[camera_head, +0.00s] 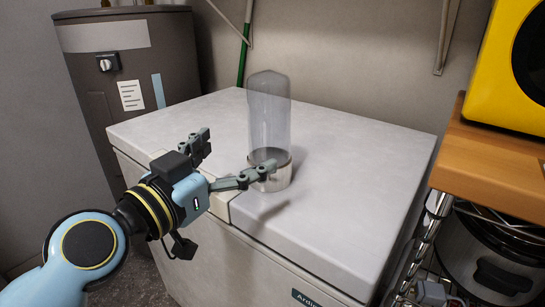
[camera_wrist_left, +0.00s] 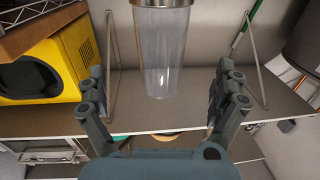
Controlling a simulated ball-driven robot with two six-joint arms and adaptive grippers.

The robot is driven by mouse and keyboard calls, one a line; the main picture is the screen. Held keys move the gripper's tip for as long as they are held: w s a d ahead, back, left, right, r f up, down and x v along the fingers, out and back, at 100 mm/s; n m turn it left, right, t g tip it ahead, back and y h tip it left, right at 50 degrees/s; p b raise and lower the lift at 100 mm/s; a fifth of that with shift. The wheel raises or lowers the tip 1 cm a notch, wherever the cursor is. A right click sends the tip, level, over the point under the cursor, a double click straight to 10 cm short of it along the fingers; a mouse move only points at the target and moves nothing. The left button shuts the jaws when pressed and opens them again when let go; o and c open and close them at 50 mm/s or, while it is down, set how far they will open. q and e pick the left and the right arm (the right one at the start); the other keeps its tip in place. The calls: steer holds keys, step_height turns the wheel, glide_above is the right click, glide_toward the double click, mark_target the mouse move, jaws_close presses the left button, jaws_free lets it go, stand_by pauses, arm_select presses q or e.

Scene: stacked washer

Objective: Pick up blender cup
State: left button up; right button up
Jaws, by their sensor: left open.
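The blender cup (camera_head: 269,115) is a tall clear cylinder with a rounded top and a silver band at its base. It stands upright on the white chest freezer lid (camera_head: 345,180). My left gripper (camera_head: 236,155) is open and empty, in front and to the left of the cup. In the head view one finger overlaps the cup's silver base; I cannot tell if it touches. In the left wrist view, which is upside down, the cup (camera_wrist_left: 160,50) shows between the spread fingers of the left gripper (camera_wrist_left: 160,82). My right gripper is not in view.
A brown wooden shelf (camera_head: 490,165) with a yellow appliance (camera_head: 508,75) stands at the right, a steel pot (camera_head: 490,255) below it. A grey water heater (camera_head: 130,70) is at the back left. A green pole (camera_head: 243,55) leans behind. The lid around the cup is clear.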

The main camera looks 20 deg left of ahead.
mark_target(258, 141)
arm_select(q)
steer(key=shift+w+d+f, duration=0.1)
steer(key=shift+w+f, duration=0.15)
steer(key=shift+f, duration=0.1)
steer(key=p+x, duration=0.1)
steer(key=x, duration=0.3)
steer(key=shift+w, duration=0.1)
steer(key=shift+w+d, duration=0.1)
steer(key=shift+w, duration=0.5)
steer(key=p+x, duration=0.1)
steer(key=x, duration=0.3)
steer(key=shift+r, duration=0.1)
steer(key=shift+w, duration=0.25)
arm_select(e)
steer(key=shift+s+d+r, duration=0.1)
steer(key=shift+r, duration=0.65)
arm_select(q)
steer(key=shift+c, duration=0.2)
